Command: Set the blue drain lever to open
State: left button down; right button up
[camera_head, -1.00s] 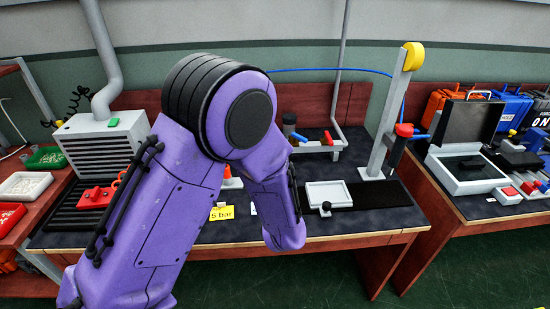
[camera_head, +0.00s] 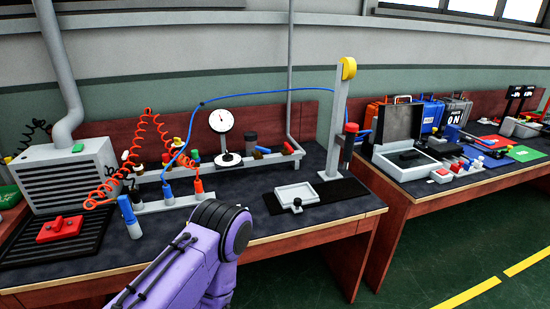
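A small blue lever (camera_head: 263,149) sits on the grey pipe manifold (camera_head: 272,158) at the back of the workbench, left of a red lever (camera_head: 289,147). It is small in the view, and I cannot tell its exact setting. One of my purple arms reaches in from the bottom, and its rounded joint is over the bench's front edge. No fingertips show in this view, so both grippers are out of sight.
A pressure gauge (camera_head: 222,121) stands left of the levers. Red coiled hoses (camera_head: 109,178) and a blue hose (camera_head: 207,101) lead to a fitting block (camera_head: 165,203). A white tray (camera_head: 297,195) and a grey post (camera_head: 336,125) stand at right. Some dark benchtop in front is clear.

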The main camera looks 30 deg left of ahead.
aim_at(258, 149)
jog(key=z, duration=0.35)
jog(key=i, duration=0.8)
jog(key=u, duration=1.25)
